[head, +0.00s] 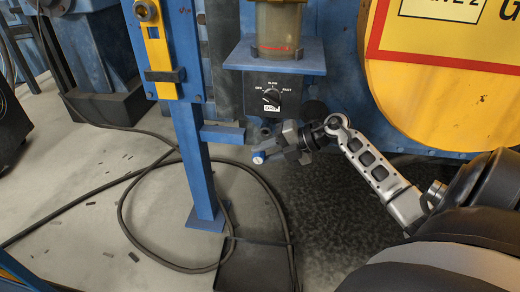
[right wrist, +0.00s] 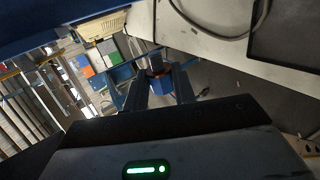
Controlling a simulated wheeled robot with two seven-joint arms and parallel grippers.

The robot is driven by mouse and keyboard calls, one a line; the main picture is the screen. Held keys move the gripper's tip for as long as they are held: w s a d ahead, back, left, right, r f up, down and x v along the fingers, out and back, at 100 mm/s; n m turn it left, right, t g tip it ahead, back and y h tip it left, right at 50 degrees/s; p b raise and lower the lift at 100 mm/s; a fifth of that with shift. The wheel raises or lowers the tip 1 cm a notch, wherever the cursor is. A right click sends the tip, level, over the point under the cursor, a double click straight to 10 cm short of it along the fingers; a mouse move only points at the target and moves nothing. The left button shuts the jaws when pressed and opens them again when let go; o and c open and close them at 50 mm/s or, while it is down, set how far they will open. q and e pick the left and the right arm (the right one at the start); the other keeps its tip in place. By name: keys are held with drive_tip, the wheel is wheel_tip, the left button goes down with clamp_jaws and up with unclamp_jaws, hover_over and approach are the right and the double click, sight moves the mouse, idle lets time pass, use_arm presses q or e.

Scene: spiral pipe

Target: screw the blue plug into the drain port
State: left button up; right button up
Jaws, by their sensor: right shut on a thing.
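My right gripper (head: 272,154) is shut on the blue plug (head: 259,157), whose rounded blue end sticks out to the left of the fingers. In the right wrist view the plug (right wrist: 158,86) sits between the two fingers, with a dark end pointing away from my wrist. The gripper is below the dial box and right of a short blue bracket. The drain port cannot be made out clearly; the area under the dial box is dark and partly behind my gripper. My left gripper is not in view.
A blue post (head: 199,150) stands left of the gripper, with a short blue bracket (head: 223,133). The dial box (head: 271,96) hangs under a blue shelf (head: 276,56). A black tray (head: 252,266) and dark hoses (head: 128,212) lie on the floor. A yellow drum (head: 440,100) is at right.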

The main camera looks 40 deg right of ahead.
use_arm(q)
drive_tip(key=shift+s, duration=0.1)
use_arm(e)
drive_tip(key=shift+s, duration=0.15)
